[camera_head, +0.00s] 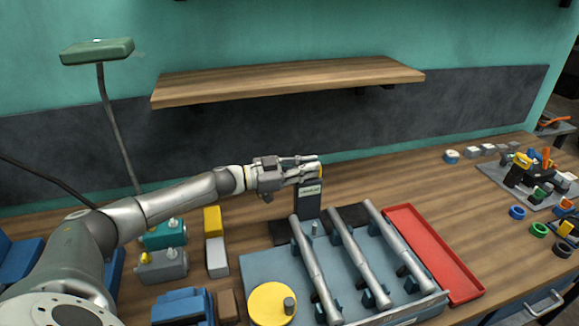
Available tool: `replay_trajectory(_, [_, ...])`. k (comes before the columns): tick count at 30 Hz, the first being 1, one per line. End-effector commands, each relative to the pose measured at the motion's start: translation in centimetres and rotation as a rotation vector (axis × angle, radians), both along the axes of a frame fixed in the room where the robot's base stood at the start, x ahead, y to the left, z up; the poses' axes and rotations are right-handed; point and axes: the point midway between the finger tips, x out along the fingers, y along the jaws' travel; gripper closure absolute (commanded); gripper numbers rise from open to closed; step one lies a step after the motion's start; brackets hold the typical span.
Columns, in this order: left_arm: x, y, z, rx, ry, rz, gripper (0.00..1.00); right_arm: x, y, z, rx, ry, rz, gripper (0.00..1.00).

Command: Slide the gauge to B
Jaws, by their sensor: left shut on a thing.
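My left gripper (310,170) reaches in from the left over the back of the fixture. It is shut at the top of a dark upright block with a light display (309,196), which looks like the gauge. A bit of yellow shows by the fingertips. The gauge stands at the back end of the leftmost of three metal bars (315,268). The bars lie side by side on a blue-grey fixture plate (262,262). I cannot read any letter B. The fingers hide the top of the gauge. My right gripper is not in view.
A yellow disc with a grey knob (268,303) sits at the plate's front left. A red tray (432,252) lies to the right. A wooden shelf (290,82) hangs above. Coloured blocks (213,222) stand to the left. Rings and small parts (525,172) lie far right.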

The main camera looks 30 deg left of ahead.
Motion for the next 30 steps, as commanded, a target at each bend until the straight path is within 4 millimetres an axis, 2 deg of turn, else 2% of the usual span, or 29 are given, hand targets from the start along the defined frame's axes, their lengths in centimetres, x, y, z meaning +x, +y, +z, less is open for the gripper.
replay_trajectory(1, [1.2, -0.7, 0.9, -0.005, -0.011, 0.002, 1.0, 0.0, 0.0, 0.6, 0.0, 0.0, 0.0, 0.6])
replay_trajectory(6, [3.3, -2.5, 0.7, -0.002, -0.01, 0.003, 1.0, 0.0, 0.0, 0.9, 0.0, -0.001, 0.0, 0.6])
replay_trajectory(18, [3.9, -3.0, 0.7, 0.001, -0.01, 0.004, 1.0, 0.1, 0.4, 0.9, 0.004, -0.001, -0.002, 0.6])
replay_trajectory(19, [3.9, -3.0, 0.7, 0.001, -0.01, 0.005, 0.9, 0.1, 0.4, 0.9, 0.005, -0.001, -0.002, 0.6])
replay_trajectory(24, [3.9, -2.9, 0.7, -0.001, -0.01, 0.005, 0.68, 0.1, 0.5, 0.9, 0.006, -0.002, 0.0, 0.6])
replay_trajectory(30, [4.0, -2.9, 0.7, -0.002, -0.008, 0.007, 0.67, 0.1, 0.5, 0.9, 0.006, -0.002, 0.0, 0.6])
